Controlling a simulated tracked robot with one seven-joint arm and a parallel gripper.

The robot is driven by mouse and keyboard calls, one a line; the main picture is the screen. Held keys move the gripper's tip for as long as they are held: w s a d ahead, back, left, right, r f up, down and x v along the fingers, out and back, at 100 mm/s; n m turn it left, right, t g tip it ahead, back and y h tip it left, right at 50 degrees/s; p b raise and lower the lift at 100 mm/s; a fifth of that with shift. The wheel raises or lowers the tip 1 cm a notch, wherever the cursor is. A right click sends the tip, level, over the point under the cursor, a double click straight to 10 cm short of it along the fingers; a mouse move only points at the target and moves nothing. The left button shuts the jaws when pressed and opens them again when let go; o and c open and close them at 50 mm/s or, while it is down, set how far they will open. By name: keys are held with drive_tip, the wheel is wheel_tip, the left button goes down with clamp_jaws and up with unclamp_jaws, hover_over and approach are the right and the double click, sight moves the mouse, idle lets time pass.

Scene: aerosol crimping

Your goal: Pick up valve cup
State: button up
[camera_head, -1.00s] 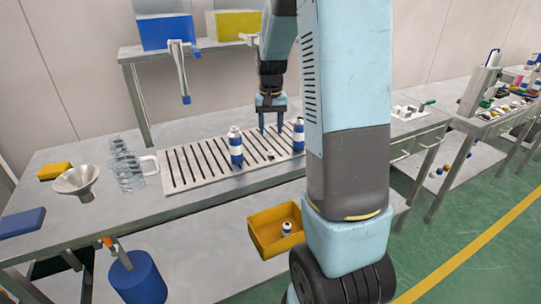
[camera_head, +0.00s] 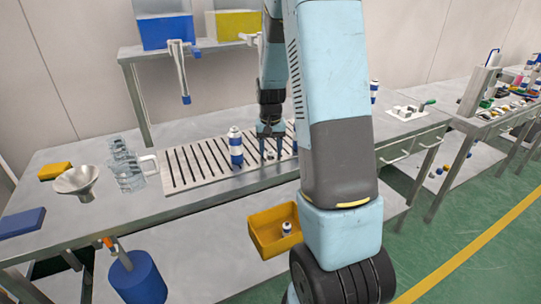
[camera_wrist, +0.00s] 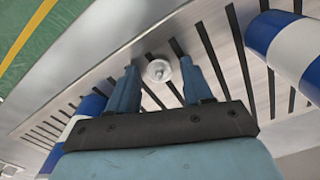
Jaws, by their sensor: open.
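The valve cup (camera_wrist: 158,71) is a small round pale piece with a raised centre. In the wrist view it sits on the slotted grate (camera_head: 183,167), between the two fingertips of my gripper (camera_wrist: 159,78). The fingers are spread, with a gap on each side of the cup. In the head view my gripper (camera_head: 270,154) points down close to the grate, to the right of a blue and white can (camera_head: 236,149). There the small cup shows between the fingers and is hard to make out.
In the wrist view a blue and white can (camera_wrist: 290,48) stands at the right and another (camera_wrist: 84,115) at the left, partly behind my gripper. Clear jugs (camera_head: 127,168) and a metal funnel (camera_head: 77,180) stand left of the grate. A yellow bin (camera_head: 267,243) sits below.

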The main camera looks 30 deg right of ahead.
clamp_jaws()
idle(0.3)
drive_tip(key=shift+r, duration=0.2)
